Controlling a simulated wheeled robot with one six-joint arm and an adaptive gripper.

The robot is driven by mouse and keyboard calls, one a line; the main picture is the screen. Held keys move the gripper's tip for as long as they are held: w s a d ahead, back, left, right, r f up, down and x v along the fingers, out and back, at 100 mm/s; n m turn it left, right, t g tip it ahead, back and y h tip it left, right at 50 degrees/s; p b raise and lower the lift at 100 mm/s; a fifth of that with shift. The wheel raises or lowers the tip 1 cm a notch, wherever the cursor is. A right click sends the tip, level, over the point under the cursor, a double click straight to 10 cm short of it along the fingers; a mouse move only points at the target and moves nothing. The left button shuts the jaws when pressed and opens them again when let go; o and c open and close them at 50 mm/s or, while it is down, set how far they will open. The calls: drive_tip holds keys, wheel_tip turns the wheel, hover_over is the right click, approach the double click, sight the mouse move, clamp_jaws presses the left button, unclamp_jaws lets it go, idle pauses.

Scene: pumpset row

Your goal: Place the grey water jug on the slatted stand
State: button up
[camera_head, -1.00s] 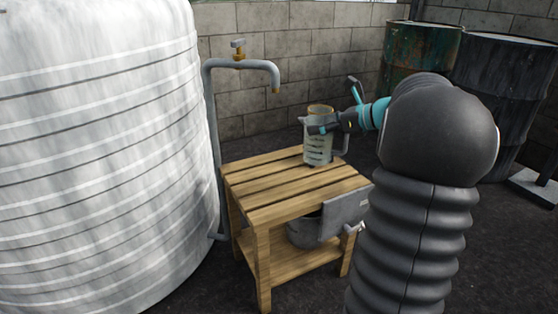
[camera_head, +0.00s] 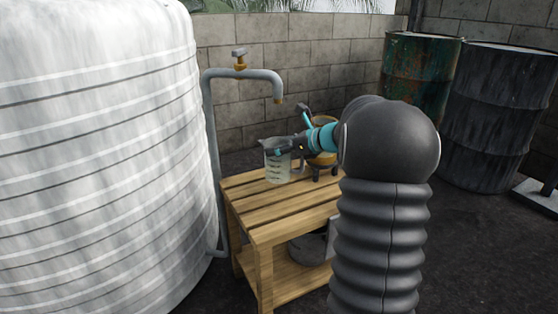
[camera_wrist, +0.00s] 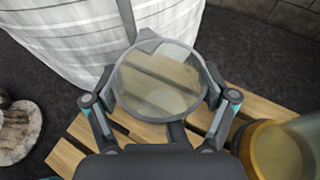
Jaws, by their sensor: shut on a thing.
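The grey water jug (camera_head: 278,163) is clear with measuring marks and looks upright at the back left of the slatted stand (camera_head: 262,208). My gripper (camera_head: 282,149) reaches in from the right and is shut on the jug. In the wrist view the jug's round mouth (camera_wrist: 160,78) fills the space between my two fingers, and the stand's slats show through and below it. I cannot tell whether the jug's base touches the slats. My arm hides the right part of the stand.
An amber-topped vessel on dark legs (camera_head: 322,155) stands close right of the jug, also large in the wrist view (camera_wrist: 278,152). A tap pipe (camera_head: 262,74) rises behind the stand. A white tank (camera_head: 100,150) is left. A grey pot (camera_head: 308,247) sits on the lower shelf.

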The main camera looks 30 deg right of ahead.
sight(278, 170)
drive_tip(key=shift+f+b, duration=0.45)
drive_tip(key=shift+f, duration=1.55)
drive_tip(key=shift+f, duration=0.15)
drive_tip(key=o, duration=1.4)
drive_tip(key=shift+c, duration=0.2)
